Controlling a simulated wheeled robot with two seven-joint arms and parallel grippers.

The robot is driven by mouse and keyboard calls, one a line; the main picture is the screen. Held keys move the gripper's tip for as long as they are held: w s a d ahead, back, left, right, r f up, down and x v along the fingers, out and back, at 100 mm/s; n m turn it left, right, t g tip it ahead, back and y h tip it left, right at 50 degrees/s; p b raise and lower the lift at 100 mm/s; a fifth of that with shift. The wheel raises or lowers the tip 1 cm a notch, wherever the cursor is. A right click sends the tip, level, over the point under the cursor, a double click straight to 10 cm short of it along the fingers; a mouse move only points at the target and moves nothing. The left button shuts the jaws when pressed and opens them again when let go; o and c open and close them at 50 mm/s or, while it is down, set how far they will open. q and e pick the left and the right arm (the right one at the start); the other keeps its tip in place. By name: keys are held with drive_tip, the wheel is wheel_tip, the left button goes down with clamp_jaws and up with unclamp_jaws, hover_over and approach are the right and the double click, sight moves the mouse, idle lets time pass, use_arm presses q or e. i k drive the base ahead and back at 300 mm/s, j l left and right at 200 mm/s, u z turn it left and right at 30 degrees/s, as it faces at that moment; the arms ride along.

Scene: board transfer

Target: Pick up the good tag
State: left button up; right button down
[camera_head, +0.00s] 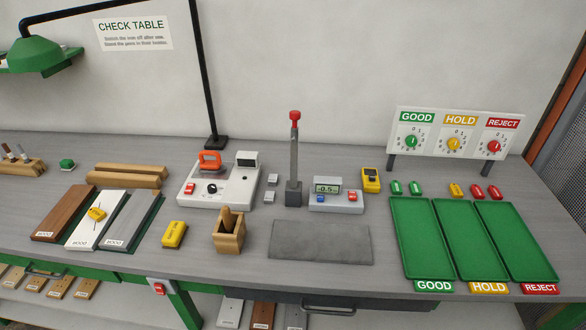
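Two small green tags (397,187) (416,188) lie side by side on the table just behind the left green tray (395,225), whose front label (434,286) reads GOOD. Any writing on the tags is too small to read. A yellow tag (457,190) and two red tags (476,191) lie to their right, behind the other two trays. Neither of my grippers is in view.
A sign panel (400,156) with three dials stands behind the tags. A yellow meter (371,179) and a grey display box (336,205) are close on their left. A grey mat (320,242) and wooden holder (229,238) lie farther left. The trays look empty.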

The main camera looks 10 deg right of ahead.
sight(397, 188)
drive_tip(key=z, duration=1.15)
